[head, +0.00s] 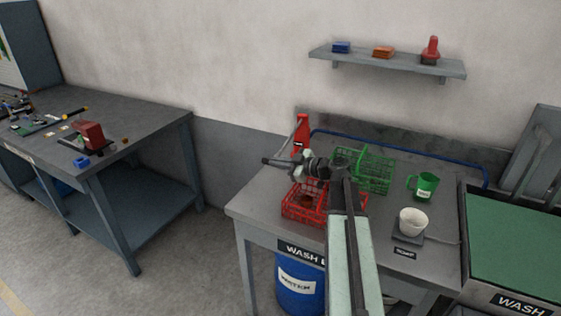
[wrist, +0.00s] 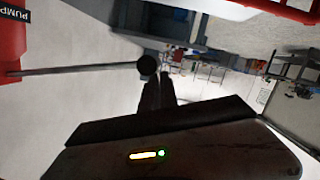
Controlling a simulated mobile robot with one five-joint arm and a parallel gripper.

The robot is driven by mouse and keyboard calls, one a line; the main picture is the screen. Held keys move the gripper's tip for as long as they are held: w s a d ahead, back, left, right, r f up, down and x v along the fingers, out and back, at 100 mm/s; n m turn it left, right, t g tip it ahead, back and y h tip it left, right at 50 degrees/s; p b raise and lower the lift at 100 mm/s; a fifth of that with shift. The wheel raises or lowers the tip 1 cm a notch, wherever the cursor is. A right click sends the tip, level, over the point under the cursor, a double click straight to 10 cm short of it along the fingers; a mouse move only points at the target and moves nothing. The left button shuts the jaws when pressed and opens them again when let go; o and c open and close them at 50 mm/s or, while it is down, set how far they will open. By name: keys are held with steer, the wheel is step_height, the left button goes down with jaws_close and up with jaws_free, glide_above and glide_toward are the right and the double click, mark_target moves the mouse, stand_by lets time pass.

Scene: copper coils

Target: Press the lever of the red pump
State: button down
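The red pump (head: 301,132) stands at the back left of the wash bench. Its red body (wrist: 10,52), with a dark PUMP label, fills the left edge of the wrist view. Its lever (wrist: 80,71) is a thin rod ending in a black ball knob (wrist: 147,66). My gripper (head: 266,161) is in front of the pump, above the bench's left end. In the wrist view, its fingers (wrist: 160,77) are together, with tips beside the knob. I cannot tell whether they touch it. Nothing shows between the fingers.
A red crate (head: 290,214) lies beneath my arm, with a green crate (head: 378,170) behind. A green mug (head: 425,186) and a white bowl on a scale (head: 412,221) stand right. A wall shelf (head: 390,62) holds small items. Another bench (head: 150,118) stands left, across open floor.

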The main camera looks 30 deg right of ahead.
steer(key=s+d+r+p, duration=0.3)
steer(key=s+r+p, duration=0.1)
steer(key=s, duration=0.6)
steer(key=shift+d+r+p, duration=0.3)
steer(key=shift+d+r, duration=0.05)
steer(key=shift+r, duration=0.4)
